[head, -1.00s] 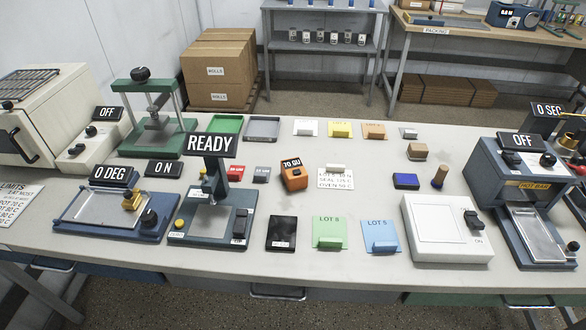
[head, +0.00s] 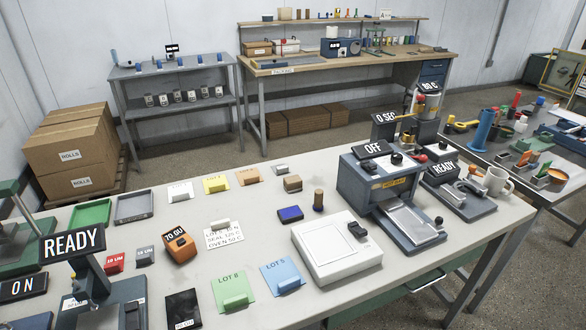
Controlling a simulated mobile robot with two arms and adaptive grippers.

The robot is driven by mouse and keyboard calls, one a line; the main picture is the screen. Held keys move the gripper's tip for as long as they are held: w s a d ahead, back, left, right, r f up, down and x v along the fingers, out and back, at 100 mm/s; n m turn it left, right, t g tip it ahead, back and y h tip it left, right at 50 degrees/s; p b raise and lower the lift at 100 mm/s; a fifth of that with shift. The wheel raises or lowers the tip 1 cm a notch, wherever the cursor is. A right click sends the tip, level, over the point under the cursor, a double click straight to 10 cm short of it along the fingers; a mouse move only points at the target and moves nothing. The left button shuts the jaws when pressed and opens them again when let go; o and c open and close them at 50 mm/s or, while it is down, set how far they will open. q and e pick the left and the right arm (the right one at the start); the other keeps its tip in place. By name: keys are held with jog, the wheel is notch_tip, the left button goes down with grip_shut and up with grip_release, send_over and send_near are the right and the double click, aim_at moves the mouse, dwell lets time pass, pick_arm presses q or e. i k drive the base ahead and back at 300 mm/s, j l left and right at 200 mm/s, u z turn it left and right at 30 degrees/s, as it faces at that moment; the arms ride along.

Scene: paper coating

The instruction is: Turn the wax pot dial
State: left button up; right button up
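What looks like the wax pot (head: 426,106) stands at the far right end of the long table, behind the blue hot bar machine. Neither of my grippers is in view.
The hot bar machine (head: 352,188) reads OFF. A white box with a switch (head: 322,262) stands in front. A second table (head: 545,192) at right holds tools and cups.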

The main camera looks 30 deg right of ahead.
aim_at(442, 145)
jog(key=z, duration=1.65)
jog(key=l+u, duration=0.1)
jog(key=u, duration=0.4)
jog(key=i+l+u, duration=0.1)
jog(key=u, duration=0.4)
jog(key=l+u, duration=0.45)
jog(key=l, duration=0.75)
jog(key=l+u, duration=0.5)
jog(key=l, duration=0.7)
jog(key=k, duration=0.05)
